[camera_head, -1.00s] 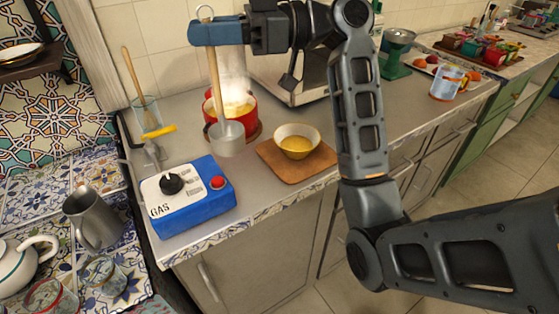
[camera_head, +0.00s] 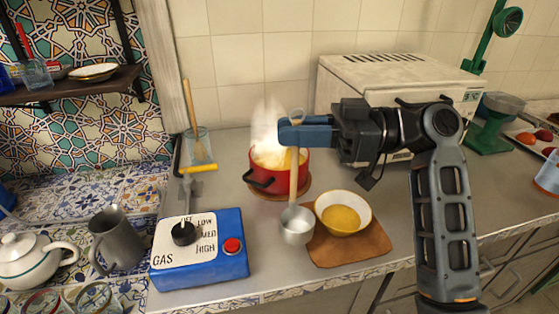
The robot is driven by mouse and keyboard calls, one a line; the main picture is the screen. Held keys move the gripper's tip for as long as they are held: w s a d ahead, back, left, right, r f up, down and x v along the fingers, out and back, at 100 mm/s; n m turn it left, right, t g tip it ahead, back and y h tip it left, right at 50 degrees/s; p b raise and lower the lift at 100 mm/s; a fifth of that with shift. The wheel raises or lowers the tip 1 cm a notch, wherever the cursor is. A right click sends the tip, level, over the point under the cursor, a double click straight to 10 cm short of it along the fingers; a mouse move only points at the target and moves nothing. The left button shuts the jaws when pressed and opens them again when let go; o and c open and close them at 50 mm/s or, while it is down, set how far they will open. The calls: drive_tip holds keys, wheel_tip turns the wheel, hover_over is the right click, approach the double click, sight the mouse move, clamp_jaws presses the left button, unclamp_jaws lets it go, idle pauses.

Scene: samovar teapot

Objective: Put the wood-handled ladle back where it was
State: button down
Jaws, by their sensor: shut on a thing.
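The wood-handled ladle (camera_head: 297,222) hangs upright from my gripper (camera_head: 290,133), with its metal bowl low and its hooked top above the jaws. My gripper is shut on the upper part of its wooden handle. The ladle bowl shows between the red pot (camera_head: 286,176) and the yellow-filled bowl (camera_head: 343,212). I cannot tell how far above the counter it is. A glass jar (camera_head: 199,146) with a wooden utensil (camera_head: 190,104) in it stands at the back left, by the wall.
The red pot steams behind the ladle. The bowl sits on a wooden board (camera_head: 338,250). A blue gas control box (camera_head: 203,252) is at the front left, with a yellow-handled valve (camera_head: 198,169) behind it. A white oven (camera_head: 397,90) stands at the back right.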

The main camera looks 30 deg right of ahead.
wheel_tip(320, 180, down, 6)
drive_tip(key=w+a, duration=0.1)
drive_tip(key=a, duration=0.1)
drive_tip(key=shift+w+a+r+p, duration=0.15)
drive_tip(key=shift+w+a+p, duration=0.05)
drive_tip(key=shift+w+p, duration=0.2)
drive_tip(key=shift+f, duration=0.2)
drive_tip(key=c, duration=1.1)
unclamp_jaws()
